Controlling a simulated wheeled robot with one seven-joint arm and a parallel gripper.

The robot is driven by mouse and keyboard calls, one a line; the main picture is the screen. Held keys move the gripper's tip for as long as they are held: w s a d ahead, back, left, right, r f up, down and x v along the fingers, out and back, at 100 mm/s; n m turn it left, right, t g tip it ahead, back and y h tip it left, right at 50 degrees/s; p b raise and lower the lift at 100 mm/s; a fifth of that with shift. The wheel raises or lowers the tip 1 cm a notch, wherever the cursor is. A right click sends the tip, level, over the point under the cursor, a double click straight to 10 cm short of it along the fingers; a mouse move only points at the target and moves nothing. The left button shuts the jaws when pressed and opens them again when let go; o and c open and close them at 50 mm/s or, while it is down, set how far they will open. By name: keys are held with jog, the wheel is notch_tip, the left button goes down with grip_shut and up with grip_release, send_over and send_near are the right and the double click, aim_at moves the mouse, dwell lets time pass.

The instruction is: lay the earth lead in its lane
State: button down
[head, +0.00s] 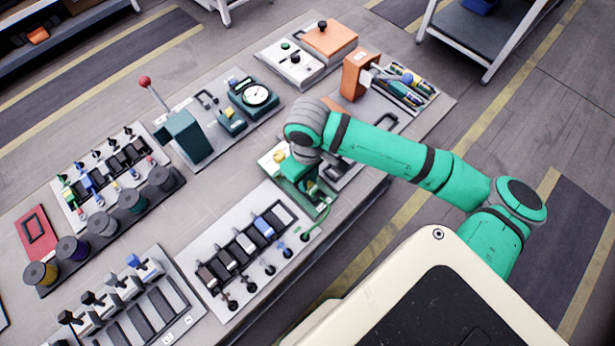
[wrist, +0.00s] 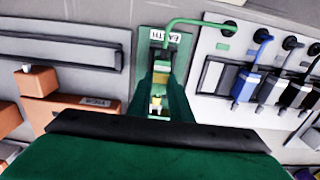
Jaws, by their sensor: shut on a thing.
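The lead also shows in the head view (head: 324,216) at the front end of that panel. My gripper (wrist: 163,68) is shut on the lead's end, over the green plate (wrist: 146,40) with a white EARTH label (wrist: 168,37). The gripper hides most of the lane below, so I cannot tell whether the lead sits in it. In the head view my gripper (head: 306,182) points down over the same plate.
The panel beside it holds a blue lead (wrist: 246,86) and several dark and pale ones in slots. An orange block (wrist: 62,108) stands on the other side in the wrist view. A lever with a red knob (head: 146,82) and a dial gauge (head: 256,95) stand farther back.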

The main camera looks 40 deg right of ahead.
jog(key=shift+f, duration=0.6)
dwell(0.7)
jog(key=c, duration=1.5)
grip_release()
jog(key=shift+c, duration=0.2)
notch_tip(320, 180, up, 11)
jog(key=shift+f, duration=0.1)
